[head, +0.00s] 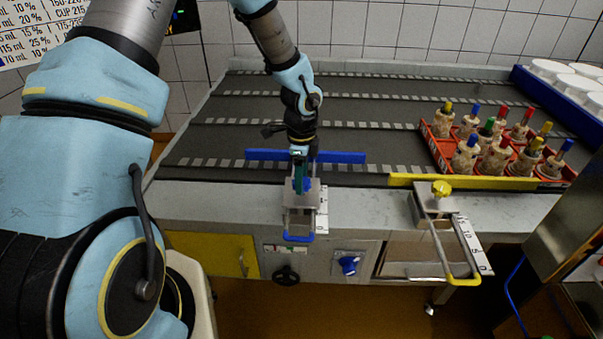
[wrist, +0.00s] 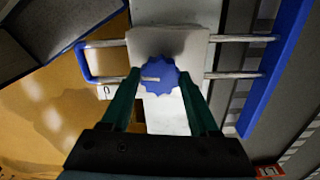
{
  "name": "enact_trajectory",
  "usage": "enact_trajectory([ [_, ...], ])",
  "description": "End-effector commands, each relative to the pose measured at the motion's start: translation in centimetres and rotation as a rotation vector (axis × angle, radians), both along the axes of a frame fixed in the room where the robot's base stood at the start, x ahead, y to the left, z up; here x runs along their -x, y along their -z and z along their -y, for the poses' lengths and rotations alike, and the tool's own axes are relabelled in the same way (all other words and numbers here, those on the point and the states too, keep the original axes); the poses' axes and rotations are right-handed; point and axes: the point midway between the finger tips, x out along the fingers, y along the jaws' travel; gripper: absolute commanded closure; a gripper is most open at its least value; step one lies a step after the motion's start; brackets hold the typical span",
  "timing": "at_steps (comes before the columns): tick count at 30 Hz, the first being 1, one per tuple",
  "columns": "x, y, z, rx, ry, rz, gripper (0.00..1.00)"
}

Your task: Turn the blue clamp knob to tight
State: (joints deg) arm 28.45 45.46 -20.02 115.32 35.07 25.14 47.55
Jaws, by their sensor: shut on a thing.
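The blue clamp knob (wrist: 155,78) is a scalloped disc with a pale pointer mark, on a light block (wrist: 190,42) in the wrist view. My gripper (wrist: 158,82) has its two green fingers on either side of the knob, shut on it. In the head view my gripper (head: 301,180) reaches down onto the clamp at the front edge of the table. Only a bit of the blue knob (head: 307,184) shows there, the rest hidden by the fingers. The clamp's blue rail (head: 345,157) lies behind it and its blue handle (head: 298,238) in front.
A similar clamp with a yellow knob (head: 441,188) and a yellow rail (head: 480,181) stands to the right. A red crate (head: 436,150) holds several corked pieces with coloured tops. A blue dial (head: 348,265) and a black handwheel (head: 286,275) are on the front panel below.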

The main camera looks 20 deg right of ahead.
Motion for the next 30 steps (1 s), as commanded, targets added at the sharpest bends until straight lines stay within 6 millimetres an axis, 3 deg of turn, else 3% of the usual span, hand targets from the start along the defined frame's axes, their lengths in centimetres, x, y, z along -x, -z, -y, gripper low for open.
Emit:
enact_trajectory([
  [15, -0.01, -0.16, 0.06, 0.001, 0.339, 0.0, 0.95],
  [30, -0.04, -0.06, 0.06, 0.001, 0.405, 0.002, 0.95],
])
